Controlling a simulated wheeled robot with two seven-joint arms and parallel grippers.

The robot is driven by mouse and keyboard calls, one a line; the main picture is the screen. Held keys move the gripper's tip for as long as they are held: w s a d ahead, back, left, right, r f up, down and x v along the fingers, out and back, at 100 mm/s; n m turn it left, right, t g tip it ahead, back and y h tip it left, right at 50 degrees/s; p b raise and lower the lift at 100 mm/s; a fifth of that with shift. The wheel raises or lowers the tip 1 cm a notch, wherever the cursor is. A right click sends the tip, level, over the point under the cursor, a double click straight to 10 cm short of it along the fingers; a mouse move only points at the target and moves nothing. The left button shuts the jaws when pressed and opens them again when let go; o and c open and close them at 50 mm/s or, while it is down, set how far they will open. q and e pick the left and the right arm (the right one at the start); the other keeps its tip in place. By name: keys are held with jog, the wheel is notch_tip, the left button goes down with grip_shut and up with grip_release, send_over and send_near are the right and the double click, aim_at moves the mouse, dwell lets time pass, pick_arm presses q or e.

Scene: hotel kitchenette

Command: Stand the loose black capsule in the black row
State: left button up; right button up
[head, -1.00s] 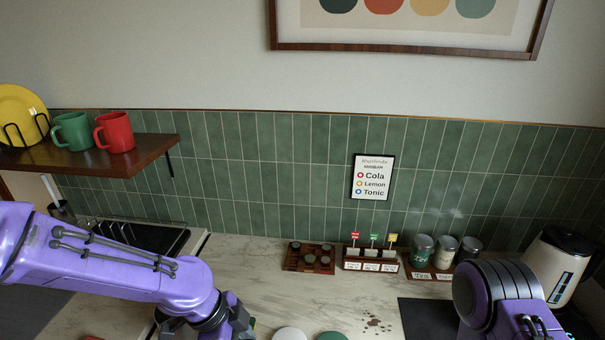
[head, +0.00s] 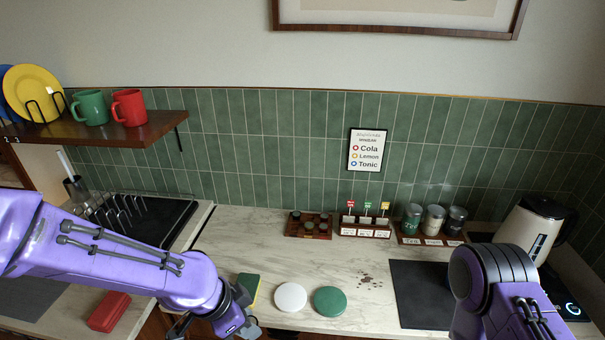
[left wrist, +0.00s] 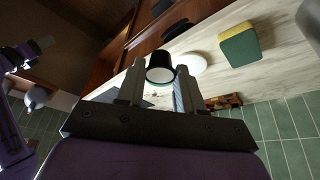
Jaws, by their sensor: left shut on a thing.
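My left gripper (left wrist: 160,70) is shut on a small black capsule (left wrist: 160,58) with a pale round face, held between the fingertips in the left wrist view. In the head view the left gripper (head: 240,322) is at the bottom edge, by the counter's front; its fingertips and the capsule cannot be made out there. A dark wooden capsule holder (head: 309,235) with several dark capsules stands at the back of the counter, up and right of the left gripper. Which of its rows is the black one is too small to tell. My right gripper is outside the frames.
A yellow-green sponge (head: 249,287), a white disc (head: 291,297) and a green disc (head: 330,301) lie near the front. A labelled rack (head: 364,232) with small flags, jars (head: 433,219) and a kettle (head: 533,229) stand behind. The marble between the discs and holder is clear.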

pick_arm(q)
jog(key=w+a+f+n+t+y+b, duration=0.1)
jog(key=w+a+f+n+y+b, duration=0.1)
jog(key=a+f+n+b, duration=0.2)
jog(key=w+a+f+n+t+y+b, duration=0.1)
jog(key=w+a+f+n+b, duration=0.2)
jog(key=f+n+b, duration=0.4)
jog(key=a+f+b, duration=0.1)
jog(key=b, duration=0.2)
jog(key=shift+w+a+f+n+y, duration=0.2)
jog(key=shift+a+f+n+y, duration=0.1)
jog(key=shift+y, duration=0.1)
jog(key=shift+d, duration=0.1)
